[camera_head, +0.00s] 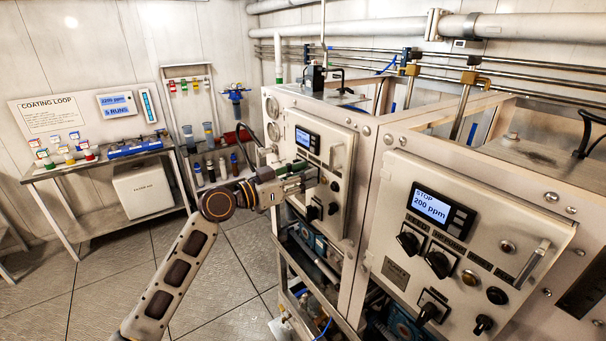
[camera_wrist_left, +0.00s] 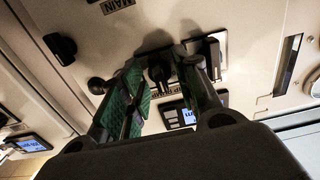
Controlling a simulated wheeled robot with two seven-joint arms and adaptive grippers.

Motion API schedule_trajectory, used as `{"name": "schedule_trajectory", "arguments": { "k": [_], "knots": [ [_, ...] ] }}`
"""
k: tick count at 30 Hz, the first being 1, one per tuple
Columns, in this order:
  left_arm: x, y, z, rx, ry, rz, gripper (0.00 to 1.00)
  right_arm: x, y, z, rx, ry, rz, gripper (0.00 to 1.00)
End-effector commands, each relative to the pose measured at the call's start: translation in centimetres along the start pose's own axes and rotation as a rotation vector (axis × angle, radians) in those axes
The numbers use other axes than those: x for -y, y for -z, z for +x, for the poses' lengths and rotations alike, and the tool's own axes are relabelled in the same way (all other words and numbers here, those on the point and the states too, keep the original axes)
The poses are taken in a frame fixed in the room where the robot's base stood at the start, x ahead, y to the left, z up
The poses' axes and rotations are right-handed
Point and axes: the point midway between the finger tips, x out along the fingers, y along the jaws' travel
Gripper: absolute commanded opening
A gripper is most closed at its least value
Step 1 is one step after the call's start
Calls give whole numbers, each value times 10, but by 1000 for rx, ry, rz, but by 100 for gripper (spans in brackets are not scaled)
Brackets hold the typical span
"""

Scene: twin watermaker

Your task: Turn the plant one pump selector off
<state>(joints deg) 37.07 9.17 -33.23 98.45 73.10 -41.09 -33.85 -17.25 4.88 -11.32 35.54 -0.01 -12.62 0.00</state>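The nearest cabinet panel on the left in the head view (camera_head: 325,165) has a small lit display (camera_head: 307,140) and dark knobs below it. My left gripper (camera_head: 306,176) is at this panel and covers part of its controls. In the left wrist view, its two green-padded fingers (camera_wrist_left: 158,78) stand apart on either side of a dark selector knob (camera_wrist_left: 159,70). I see no clear grip on the knob. Other dark knobs (camera_wrist_left: 60,48) sit beside it. I cannot read which plant this panel belongs to. My right gripper is out of view.
A second panel (camera_head: 465,235) on the right shows "STOP 200 ppm" and carries several knobs and a handle (camera_head: 532,262). A bench (camera_head: 85,165) with small bottles stands at the left wall. The floor (camera_head: 110,270) at lower left is clear.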

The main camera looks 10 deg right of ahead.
Motion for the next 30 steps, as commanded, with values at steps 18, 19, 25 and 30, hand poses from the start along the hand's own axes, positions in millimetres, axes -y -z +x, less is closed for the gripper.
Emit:
{"name": "schedule_trajectory", "arguments": {
  "k": [18, 19, 25, 30],
  "knots": [
    [0, 0, 1, 0, 0, 0, 0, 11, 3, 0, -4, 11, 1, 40],
    [0, 0, 1, 0, 0, 0, 0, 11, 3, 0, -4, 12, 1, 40],
    [0, 0, 1, 0, 1, -16, 0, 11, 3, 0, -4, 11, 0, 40],
    [0, 0, 1, 0, 1, -63, 0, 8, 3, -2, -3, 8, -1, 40]
  ]
}}
